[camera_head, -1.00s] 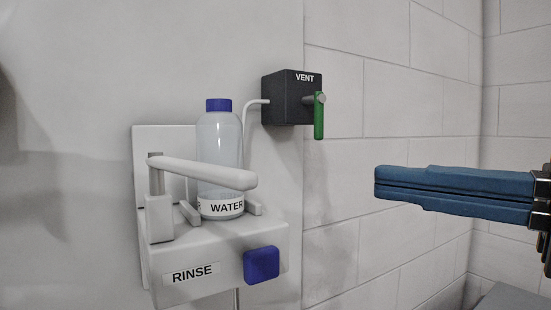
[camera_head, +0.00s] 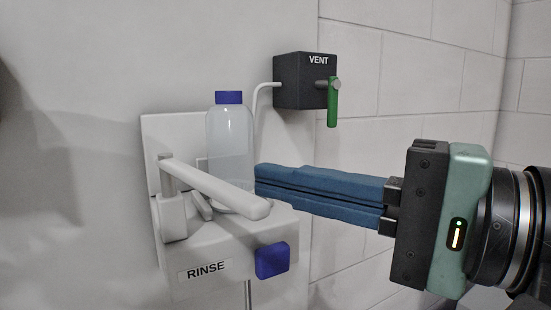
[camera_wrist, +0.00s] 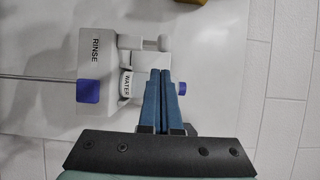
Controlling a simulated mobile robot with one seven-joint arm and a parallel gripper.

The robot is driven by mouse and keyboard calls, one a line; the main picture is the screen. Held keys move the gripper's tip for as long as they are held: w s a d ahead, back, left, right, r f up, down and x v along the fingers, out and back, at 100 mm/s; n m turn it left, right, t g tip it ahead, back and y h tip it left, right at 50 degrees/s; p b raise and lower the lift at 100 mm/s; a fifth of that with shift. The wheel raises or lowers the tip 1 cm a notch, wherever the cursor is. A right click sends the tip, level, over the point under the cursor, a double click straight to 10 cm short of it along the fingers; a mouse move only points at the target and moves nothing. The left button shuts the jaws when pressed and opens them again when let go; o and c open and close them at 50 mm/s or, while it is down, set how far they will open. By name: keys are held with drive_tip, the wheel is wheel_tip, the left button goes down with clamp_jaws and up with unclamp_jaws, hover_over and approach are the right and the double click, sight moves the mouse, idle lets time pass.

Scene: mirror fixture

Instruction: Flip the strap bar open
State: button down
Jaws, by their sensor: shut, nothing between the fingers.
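The white strap bar (camera_head: 215,186) runs from a post at the left of the rinse holder (camera_head: 203,270). It slants forward and down to the right, across the lower part of the water bottle (camera_head: 230,145), with its free end out towards me. The bottle stands upright, and its label is hidden in the head view. My gripper (camera_head: 258,180) is shut and empty. Its blue fingers point left, with the tips beside the bottle and just above the bar's free end; I cannot tell whether they touch. In the wrist view the fingers (camera_wrist: 160,72) cover part of the bottle.
A blue button (camera_head: 272,260) sticks out from the holder's front. The black vent box (camera_head: 303,80) with its green lever (camera_head: 333,102) is on the wall above my fingers. The tiled wall at the right is bare.

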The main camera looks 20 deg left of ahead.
sight(259, 213)
drive_tip(key=shift+s+a, duration=0.3)
drive_tip(key=shift+s, duration=0.4)
drive_tip(key=shift+s, duration=0.1)
drive_tip(key=shift+s+a+m+t+h, duration=0.15)
drive_tip(key=shift+s+m+t, duration=0.25)
drive_tip(key=shift+t, duration=0.1)
drive_tip(key=shift+s+a+m+t+h, duration=0.15)
drive_tip(key=shift+s+m+t, duration=0.15)
drive_tip(key=shift+s+t, duration=0.15)
drive_tip(key=shift+s+a+t, duration=0.25)
drive_tip(key=shift+s+a, duration=0.05)
drive_tip(key=shift+s, duration=0.45)
